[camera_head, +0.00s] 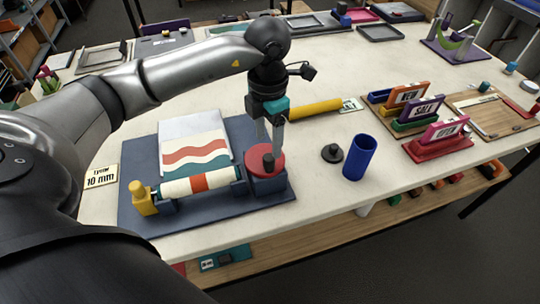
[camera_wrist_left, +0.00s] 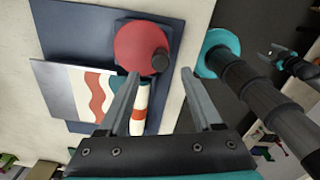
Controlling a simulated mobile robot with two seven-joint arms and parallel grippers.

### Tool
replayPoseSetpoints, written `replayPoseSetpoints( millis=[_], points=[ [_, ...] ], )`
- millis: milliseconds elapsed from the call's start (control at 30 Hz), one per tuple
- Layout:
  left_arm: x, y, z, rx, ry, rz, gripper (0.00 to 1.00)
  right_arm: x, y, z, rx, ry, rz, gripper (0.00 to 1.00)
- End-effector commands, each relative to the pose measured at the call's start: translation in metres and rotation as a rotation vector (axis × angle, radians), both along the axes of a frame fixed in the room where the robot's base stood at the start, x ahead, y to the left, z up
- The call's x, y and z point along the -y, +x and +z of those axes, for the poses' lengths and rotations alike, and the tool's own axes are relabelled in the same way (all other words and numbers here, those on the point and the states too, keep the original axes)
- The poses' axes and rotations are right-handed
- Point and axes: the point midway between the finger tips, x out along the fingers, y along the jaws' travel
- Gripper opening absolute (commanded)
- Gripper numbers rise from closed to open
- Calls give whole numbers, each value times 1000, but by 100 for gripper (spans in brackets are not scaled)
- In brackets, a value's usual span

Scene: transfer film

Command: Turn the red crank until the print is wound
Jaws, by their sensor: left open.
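The red crank (camera_head: 257,169) is a round disc with a black knob (camera_head: 268,161) standing off its centre, at the right end of a roller on a dark blue base (camera_head: 225,211). The print (camera_head: 193,139), a white sheet with red and teal waves, lies behind the roller. The roller (camera_head: 197,184) carries a white wrap with an orange-red band. My left gripper (camera_head: 269,140) is open and points down over the crank. In the left wrist view, the knob (camera_wrist_left: 160,63) shows between and just beyond the fingertips (camera_wrist_left: 160,74); contact cannot be told.
A yellow block (camera_head: 144,198) stands at the roller's left end. To the right are a blue cup (camera_head: 359,158), a black round piece (camera_head: 332,153) and a yellow tube (camera_head: 315,108). Coloured stamp holders (camera_head: 440,140) stand farther right.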

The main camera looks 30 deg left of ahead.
Motion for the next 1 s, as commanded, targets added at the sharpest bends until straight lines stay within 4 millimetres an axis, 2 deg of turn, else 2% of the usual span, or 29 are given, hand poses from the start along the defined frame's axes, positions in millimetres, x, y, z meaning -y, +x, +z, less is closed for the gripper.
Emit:
replayPoseSetpoints(
  millis=[100,300,500,767,1000],
  points=[
    [0,-1,-26,-4,-1,1,66,0,0,2,1,0,0,79],
    [0,0,-56,-2,0,1,66,3,0,3,1,-3,2,79],
    [0,0,-68,0,0,-1,66,7,0,3,1,-8,3,79],
    [0,0,-69,0,0,-1,66,7,0,3,1,-9,3,79],
    [0,0,-68,1,0,0,39,7,0,3,0,-10,3,79]
  ],
)
